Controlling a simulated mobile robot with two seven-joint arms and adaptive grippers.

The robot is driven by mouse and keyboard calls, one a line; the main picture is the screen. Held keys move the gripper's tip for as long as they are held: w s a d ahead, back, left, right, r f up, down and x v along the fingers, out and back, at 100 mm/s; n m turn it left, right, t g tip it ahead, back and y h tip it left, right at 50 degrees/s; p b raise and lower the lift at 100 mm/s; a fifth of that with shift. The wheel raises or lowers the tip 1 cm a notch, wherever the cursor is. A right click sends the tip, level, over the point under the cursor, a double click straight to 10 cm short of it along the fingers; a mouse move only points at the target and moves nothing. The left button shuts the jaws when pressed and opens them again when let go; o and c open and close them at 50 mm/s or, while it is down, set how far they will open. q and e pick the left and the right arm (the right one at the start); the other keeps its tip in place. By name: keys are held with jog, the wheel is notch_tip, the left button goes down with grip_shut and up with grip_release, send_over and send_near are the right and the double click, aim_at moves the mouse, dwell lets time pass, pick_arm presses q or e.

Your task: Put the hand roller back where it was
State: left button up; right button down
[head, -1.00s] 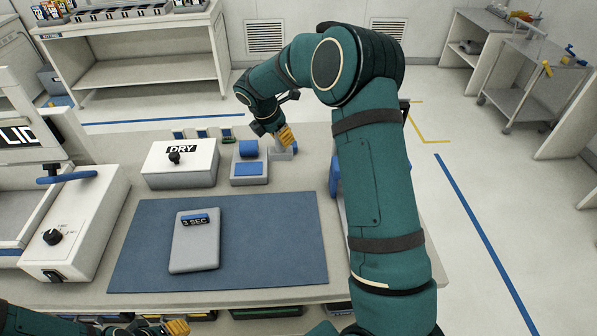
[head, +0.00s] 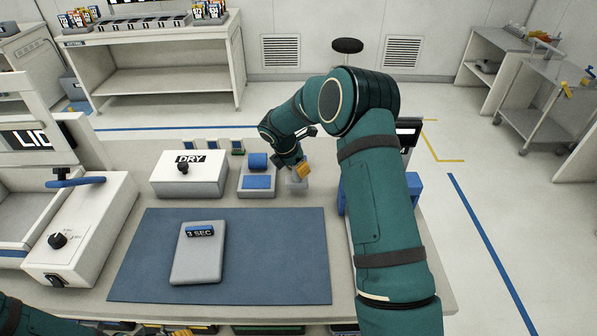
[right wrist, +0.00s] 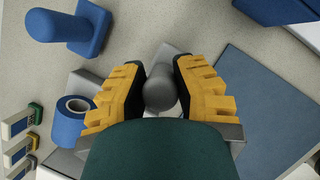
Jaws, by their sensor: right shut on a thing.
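My right gripper (head: 299,172) reaches over the back of the bench, just right of the blue tape roll (head: 257,161). In the right wrist view its yellow fingers (right wrist: 160,92) close on both sides of a dark grey, round-ended handle (right wrist: 160,90), which I take to be the hand roller's. A pale grey part shows below the fingers in the head view (head: 297,186). The roller's lower part is mostly hidden, and I cannot tell whether it touches the bench. My left gripper is out of view; only a bit of my left arm shows at the bottom left.
The tape roll's grey stand (head: 256,194), a white DRY box (head: 205,182) and a blue mat (head: 260,270) with a grey 3 SEC plate (head: 196,262) are nearby. A blue upright piece (right wrist: 70,30) stands beside the gripper. My right arm hides the bench's right side.

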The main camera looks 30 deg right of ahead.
jog(key=shift+f, duration=0.8)
jog(key=c, duration=0.9)
grip_release()
jog(key=shift+f, duration=0.1)
jog(key=shift+o, duration=0.2)
jog(key=p+v, duration=0.1)
jog(key=v, duration=1.1)
jog(key=shift+r, duration=0.25)
jog(key=shift+d, duration=0.1)
